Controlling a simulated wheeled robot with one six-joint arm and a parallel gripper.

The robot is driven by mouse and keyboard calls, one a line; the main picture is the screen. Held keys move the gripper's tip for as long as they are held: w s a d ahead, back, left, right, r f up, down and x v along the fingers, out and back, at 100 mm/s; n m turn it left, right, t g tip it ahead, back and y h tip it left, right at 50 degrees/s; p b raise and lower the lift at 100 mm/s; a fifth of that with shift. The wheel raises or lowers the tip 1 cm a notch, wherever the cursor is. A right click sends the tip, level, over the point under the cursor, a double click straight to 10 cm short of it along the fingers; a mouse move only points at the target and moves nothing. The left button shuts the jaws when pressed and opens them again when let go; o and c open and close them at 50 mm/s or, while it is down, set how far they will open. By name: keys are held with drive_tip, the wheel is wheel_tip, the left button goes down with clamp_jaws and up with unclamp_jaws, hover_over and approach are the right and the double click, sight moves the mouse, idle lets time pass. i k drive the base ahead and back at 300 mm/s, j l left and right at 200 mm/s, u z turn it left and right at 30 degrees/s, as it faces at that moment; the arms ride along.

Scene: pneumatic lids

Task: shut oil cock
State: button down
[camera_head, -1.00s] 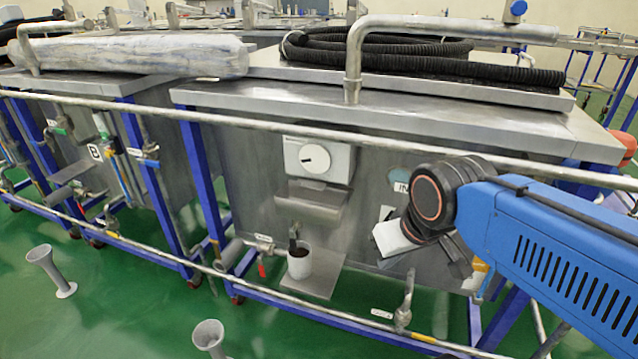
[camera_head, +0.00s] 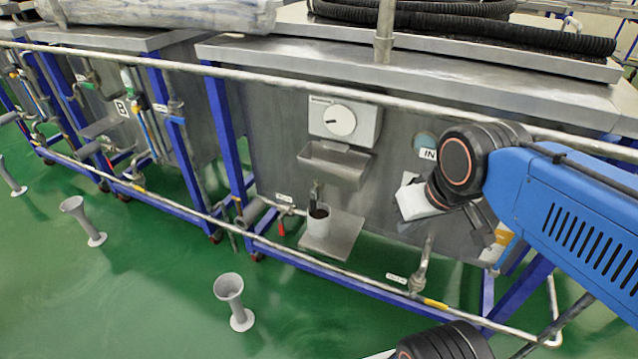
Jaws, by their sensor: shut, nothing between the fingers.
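A steel tank (camera_head: 275,140) on a blue frame stands ahead. On its front, a small tap with an upright black handle (camera_head: 315,194) sits just behind a white cup (camera_head: 319,226). A valve with a hanging red lever (camera_head: 281,227) is on the pipe just left of the cup. I cannot tell which of these is the oil cock, and its label is too small to read. My gripper (camera_head: 486,224) hangs below my black wrist joint, right of the cup and well apart from both valves. It appears shut and empty, though its fingertips are hard to make out.
A long rail (camera_head: 250,79) crosses above the tank front, and a lower pipe (camera_head: 255,238) crosses before it. A white dial box (camera_head: 345,121) is over a steel ledge. Grey flared stands (camera_head: 232,300) are on the green floor; the floor at lower left is mostly clear.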

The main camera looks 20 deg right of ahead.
sight(313, 205)
drive_tip(key=k+l+u, duration=0.5)
drive_tip(key=k+l, duration=0.3)
